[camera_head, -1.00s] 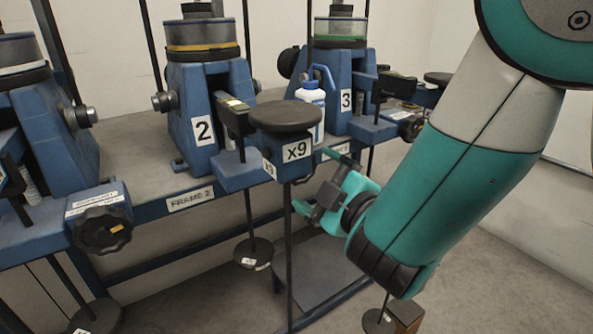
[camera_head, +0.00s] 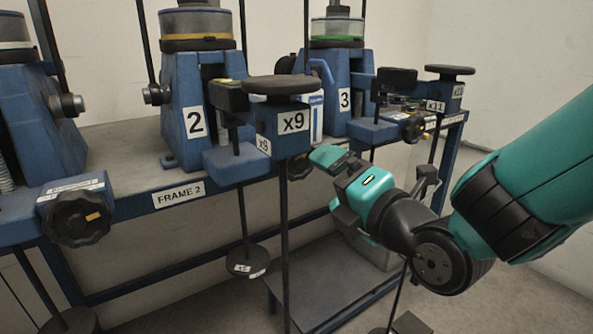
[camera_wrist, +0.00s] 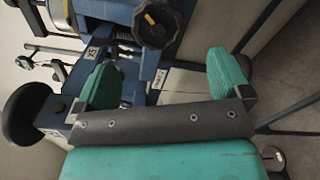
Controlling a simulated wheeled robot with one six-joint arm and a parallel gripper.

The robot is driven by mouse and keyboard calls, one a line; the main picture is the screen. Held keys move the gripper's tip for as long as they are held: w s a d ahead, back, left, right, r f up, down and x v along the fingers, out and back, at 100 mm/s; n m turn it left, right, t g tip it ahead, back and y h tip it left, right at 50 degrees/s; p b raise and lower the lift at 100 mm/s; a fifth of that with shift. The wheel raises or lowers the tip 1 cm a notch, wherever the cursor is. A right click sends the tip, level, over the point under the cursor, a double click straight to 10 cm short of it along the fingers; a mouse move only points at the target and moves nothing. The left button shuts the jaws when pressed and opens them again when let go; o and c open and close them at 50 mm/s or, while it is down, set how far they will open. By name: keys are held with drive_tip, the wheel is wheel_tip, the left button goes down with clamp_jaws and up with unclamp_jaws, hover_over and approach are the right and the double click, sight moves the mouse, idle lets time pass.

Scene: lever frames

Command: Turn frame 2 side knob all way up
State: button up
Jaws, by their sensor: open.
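Frame 2 (camera_head: 188,110) is a blue stand with a white "2" plate. A black side knob (camera_head: 299,168) is mostly hidden behind the x9 block in the head view. In the wrist view a black ribbed knob (camera_wrist: 158,22) with a yellow mark shows at the top, beyond the fingertips; it appears to be the same knob. My gripper (camera_head: 335,182) is open, just right of the x9 block. In the wrist view its two teal fingers (camera_wrist: 163,72) are spread wide with nothing held between them, and the knob lies ahead, apart from them.
The x9 block (camera_head: 292,124) with its round black top (camera_head: 281,85) juts out left of my gripper. Frame 3 (camera_head: 345,98) and its knob (camera_head: 413,128) stand behind right. Another knob (camera_head: 78,218) is at left. Thin rods hang below the bench.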

sight(300, 161)
drive_tip(key=p+x, duration=0.9)
drive_tip(key=shift+w+a+r+p, duration=0.2)
drive_tip(key=shift+a+r+p, duration=0.05)
drive_tip(key=shift+r+p, duration=0.15)
drive_tip(key=shift+f+b, duration=0.35)
drive_tip(key=shift+b, duration=0.15)
drive_tip(key=c, duration=1.2)
drive_tip(key=shift+r, duration=0.1)
